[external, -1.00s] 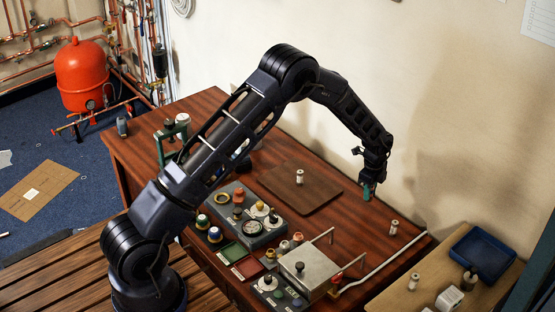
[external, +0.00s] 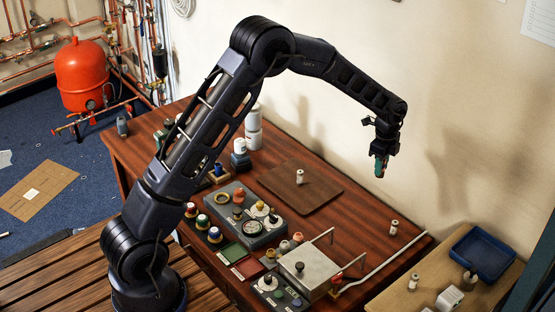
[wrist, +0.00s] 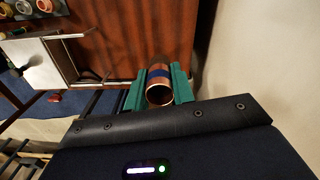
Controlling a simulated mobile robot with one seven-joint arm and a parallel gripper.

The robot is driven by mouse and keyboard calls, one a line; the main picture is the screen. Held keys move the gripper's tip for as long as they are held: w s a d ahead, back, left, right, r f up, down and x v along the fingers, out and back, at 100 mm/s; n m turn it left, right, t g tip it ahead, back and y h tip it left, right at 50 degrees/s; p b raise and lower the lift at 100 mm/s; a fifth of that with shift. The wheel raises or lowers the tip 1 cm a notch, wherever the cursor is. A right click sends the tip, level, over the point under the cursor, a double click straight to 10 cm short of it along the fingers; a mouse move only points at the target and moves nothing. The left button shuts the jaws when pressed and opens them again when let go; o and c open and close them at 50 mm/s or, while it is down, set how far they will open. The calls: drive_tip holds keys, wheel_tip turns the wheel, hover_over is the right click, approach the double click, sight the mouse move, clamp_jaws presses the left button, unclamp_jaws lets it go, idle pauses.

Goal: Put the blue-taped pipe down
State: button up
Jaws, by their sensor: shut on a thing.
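The blue-taped pipe (wrist: 159,94) is a short copper tube with a blue band around it. It sits between the two teal fingers of my gripper (wrist: 160,78) in the wrist view, its open end facing the camera. My gripper (external: 380,167) is shut on it and held in the air above the right part of the wooden table (external: 345,225), near the wall. In the external view the pipe is mostly hidden by the fingers.
A dark brown board (external: 325,190) bears a small pale spool-like piece (external: 300,177). Another such piece (external: 393,228) stands on the table. A metal box (external: 308,266) and a control panel (external: 245,229) stand nearer. A blue tray (external: 483,252) lies on a side bench at the right.

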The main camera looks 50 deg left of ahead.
drive_tip(key=s+d, duration=0.9)
drive_tip(key=d, duration=0.2)
wheel_tip(320, 180, down, 15)
drive_tip(key=shift+s+f, duration=0.1)
drive_tip(key=shift+f, duration=2.35)
drive_tip(key=shift+f, duration=0.15)
drive_tip(key=o, duration=1)
